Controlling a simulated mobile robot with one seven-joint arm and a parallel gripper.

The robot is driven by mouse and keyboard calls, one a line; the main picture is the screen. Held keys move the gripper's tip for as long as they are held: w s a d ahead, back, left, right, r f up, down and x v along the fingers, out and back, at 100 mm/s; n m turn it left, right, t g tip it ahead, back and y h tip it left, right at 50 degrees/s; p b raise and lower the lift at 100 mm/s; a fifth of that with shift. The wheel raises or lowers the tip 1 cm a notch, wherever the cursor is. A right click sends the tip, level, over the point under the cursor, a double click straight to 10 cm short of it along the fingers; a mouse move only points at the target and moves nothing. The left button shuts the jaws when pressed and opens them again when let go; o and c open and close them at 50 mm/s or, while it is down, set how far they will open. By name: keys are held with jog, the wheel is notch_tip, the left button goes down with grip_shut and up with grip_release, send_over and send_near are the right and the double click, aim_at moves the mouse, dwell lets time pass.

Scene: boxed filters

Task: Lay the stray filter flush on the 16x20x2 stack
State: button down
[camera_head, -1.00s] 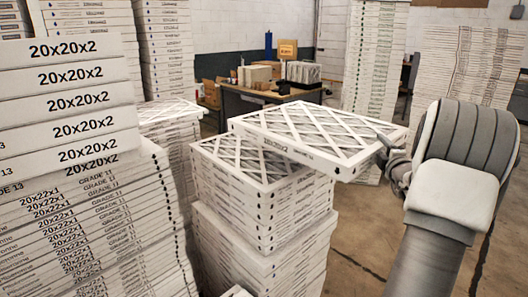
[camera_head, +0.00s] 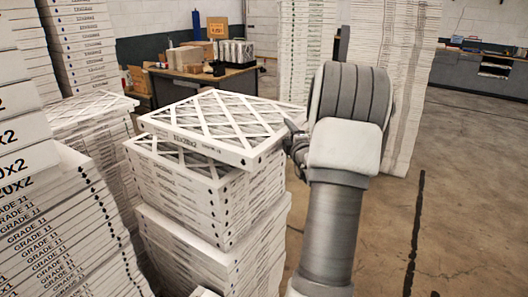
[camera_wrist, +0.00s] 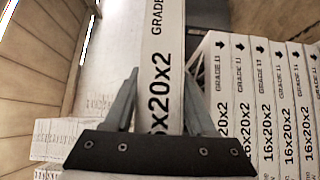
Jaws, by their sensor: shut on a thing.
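The stray filter (camera_head: 225,122) is a white-framed panel with a diamond lattice, lying roughly level. My gripper (camera_head: 291,138) is shut on its right edge. In the wrist view the fingers of my gripper (camera_wrist: 161,78) straddle the filter's labelled side (camera_wrist: 162,35), whose print is partly covered. The filter overlaps the top of the 16x20x2 stack (camera_head: 190,200) but sits off square, shifted to the back and right. A strip of the stack's top shows along its front left. Whether they touch I cannot tell. The stack's 16x20x2 labels (camera_wrist: 265,110) show right of the filter in the wrist view.
More boxed filters stand below this stack (camera_head: 205,250). A labelled stack (camera_head: 50,220) rises close at left, and another lattice-topped stack (camera_head: 92,112) stands behind it. Tall stacks (camera_head: 400,80) and a cluttered desk (camera_head: 175,85) are behind. The floor at right is open.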

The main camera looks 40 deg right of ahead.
jog(key=a+f, duration=0.1)
jog(key=w+a+f, duration=0.1)
jog(key=a, duration=0.1)
jog(key=w+a+f, duration=0.1)
jog(key=shift+a, duration=0.25)
jog(key=shift+w+f+p, duration=0.1)
jog(key=shift+f+p, duration=0.3)
jog(key=shift+f, duration=1.6)
jog(key=shift+c, duration=1.1)
grip_release()
jog(key=b+v, duration=0.2)
jog(key=v, duration=1)
jog(key=shift+a, duration=0.1)
